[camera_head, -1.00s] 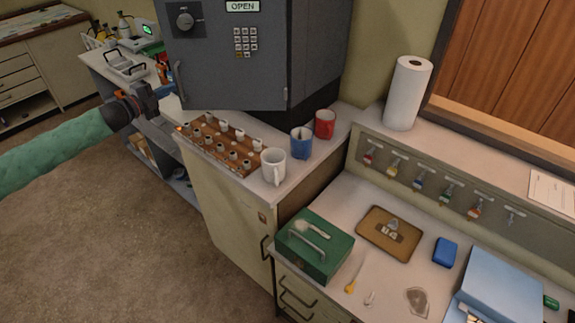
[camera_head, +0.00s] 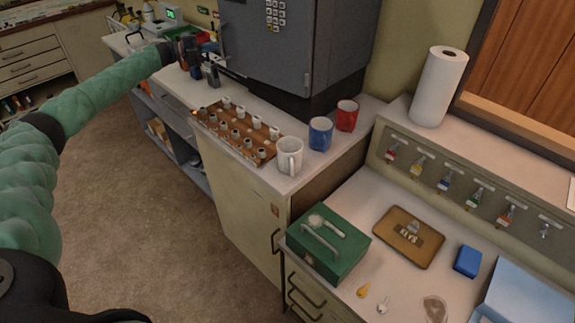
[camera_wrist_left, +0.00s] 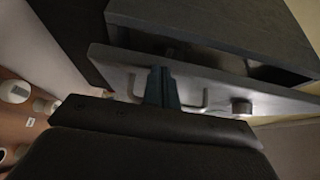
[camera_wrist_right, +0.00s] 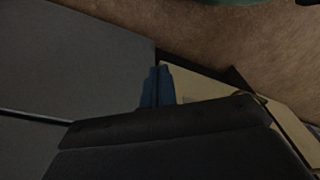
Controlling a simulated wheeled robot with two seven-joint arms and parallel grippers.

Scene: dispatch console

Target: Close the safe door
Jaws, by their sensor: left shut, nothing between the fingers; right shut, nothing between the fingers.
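The dark grey safe (camera_head: 330,50) stands on the cabinet top, its upper part cut off in the head view. Its door (camera_head: 250,45) carries a keypad. My right gripper (camera_wrist_right: 157,87) is shut and empty, outside the head view.
Below the safe are a wooden rack (camera_head: 235,132) of small pieces, a white mug (camera_head: 290,157), a blue mug (camera_head: 320,134) and a red mug (camera_head: 346,115). A green box (camera_head: 328,243) sits on the lower desk. The floor at left is clear.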

